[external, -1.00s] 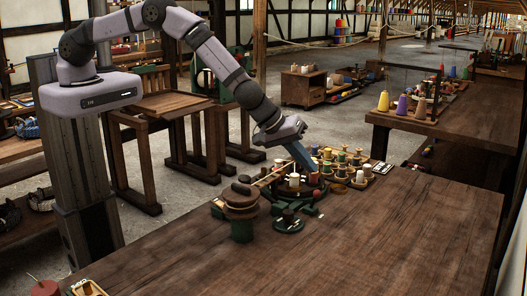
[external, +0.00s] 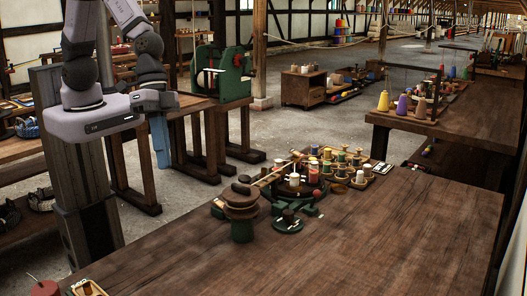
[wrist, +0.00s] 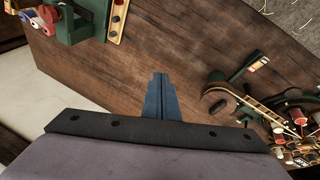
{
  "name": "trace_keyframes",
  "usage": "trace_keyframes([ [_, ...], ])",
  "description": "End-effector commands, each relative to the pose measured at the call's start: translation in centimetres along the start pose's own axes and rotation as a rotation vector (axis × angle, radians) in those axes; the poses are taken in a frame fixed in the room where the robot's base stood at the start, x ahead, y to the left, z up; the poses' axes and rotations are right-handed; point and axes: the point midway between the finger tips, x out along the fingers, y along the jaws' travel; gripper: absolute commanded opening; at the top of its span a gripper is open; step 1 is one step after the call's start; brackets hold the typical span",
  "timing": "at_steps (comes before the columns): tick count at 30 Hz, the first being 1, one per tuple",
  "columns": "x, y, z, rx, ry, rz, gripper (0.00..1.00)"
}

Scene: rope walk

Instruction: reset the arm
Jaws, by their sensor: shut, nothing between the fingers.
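My gripper (external: 162,158) hangs pointing down at the left of the external view, close to my base. Its blue fingers are together with nothing between them. In the wrist view the shut fingers (wrist: 160,88) point out over the dark wooden table, with bare wood around their tips. The gripper is well away from the group of spools and green fittings on the main table.
The main table (external: 330,240) is bare across its front and right. A green-based wooden stand (external: 241,212) and a tray of spools (external: 345,166) stand at its far edge. A side table with cones (external: 403,104) is at right. A wooden bench (external: 170,105) stands behind my arm.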

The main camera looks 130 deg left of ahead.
Motion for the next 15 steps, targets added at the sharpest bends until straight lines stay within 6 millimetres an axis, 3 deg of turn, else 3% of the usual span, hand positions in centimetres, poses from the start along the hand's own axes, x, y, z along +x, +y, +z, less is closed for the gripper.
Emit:
trace_keyframes([
  [1, -0.2, -0.5, 3.2, 0.057, -0.051, -0.023, 0.00],
  [3, -0.9, -1.5, 7.0, 0.125, -0.121, -0.064, 0.00],
  [6, -1.8, -3.4, 11.3, 0.203, -0.201, -0.126, 0.00],
  [10, -2.7, -5.5, 14.8, 0.271, -0.266, -0.193, 0.00],
  [15, -3.3, -6.8, 16.6, 0.307, -0.300, -0.234, 0.00],
])
